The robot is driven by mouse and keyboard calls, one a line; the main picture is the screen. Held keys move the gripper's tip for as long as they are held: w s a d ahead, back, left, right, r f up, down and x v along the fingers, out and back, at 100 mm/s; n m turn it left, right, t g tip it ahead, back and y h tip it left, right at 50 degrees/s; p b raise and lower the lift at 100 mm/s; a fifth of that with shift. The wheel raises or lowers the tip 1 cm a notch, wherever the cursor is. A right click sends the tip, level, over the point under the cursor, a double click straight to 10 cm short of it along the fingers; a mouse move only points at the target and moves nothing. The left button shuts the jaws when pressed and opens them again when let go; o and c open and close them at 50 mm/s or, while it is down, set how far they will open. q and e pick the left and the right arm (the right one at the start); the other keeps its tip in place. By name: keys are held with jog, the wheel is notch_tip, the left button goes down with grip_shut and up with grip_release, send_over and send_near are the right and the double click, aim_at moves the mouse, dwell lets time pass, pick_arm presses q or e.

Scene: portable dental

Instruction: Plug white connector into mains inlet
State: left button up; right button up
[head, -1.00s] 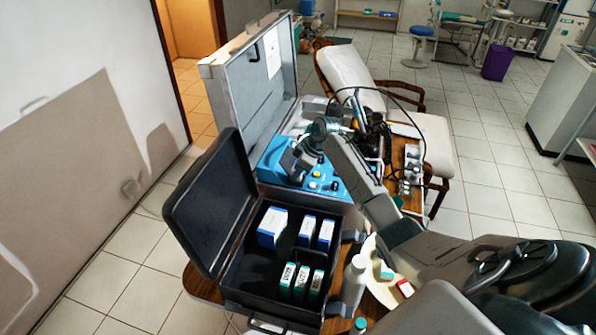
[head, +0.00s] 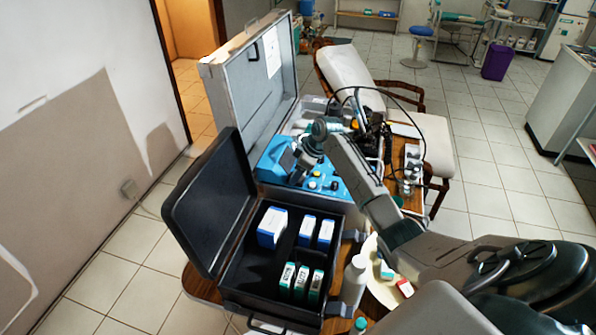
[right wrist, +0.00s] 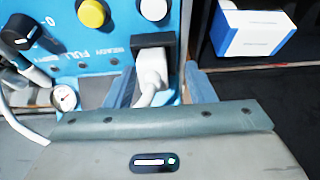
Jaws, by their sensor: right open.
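The white connector (right wrist: 151,70) is in the right wrist view, with its front end at the black mains inlet (right wrist: 152,42) on the blue panel. It looks seated there, though I cannot see how deep. Its white cable curves down toward my gripper body. My right gripper (right wrist: 160,86) is open, with one blue-grey finger on each side of the connector and a visible gap on both sides. In the head view my right gripper (head: 302,165) is over the blue unit (head: 330,180) and hides the connector. My left gripper is not in view.
The panel carries a yellow button (right wrist: 92,12), a black knob (right wrist: 22,32) and a small gauge (right wrist: 64,97). An open black case (head: 243,285) with several boxes stands just in front of the unit. A white bottle (head: 354,280) stands beside it.

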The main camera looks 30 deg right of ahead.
jog(key=b+v, duration=0.2)
jog(key=v, duration=0.8)
jog(key=shift+d+r+b, duration=0.2)
jog(key=shift+r+b, duration=0.15)
jog(key=shift+b, duration=0.05)
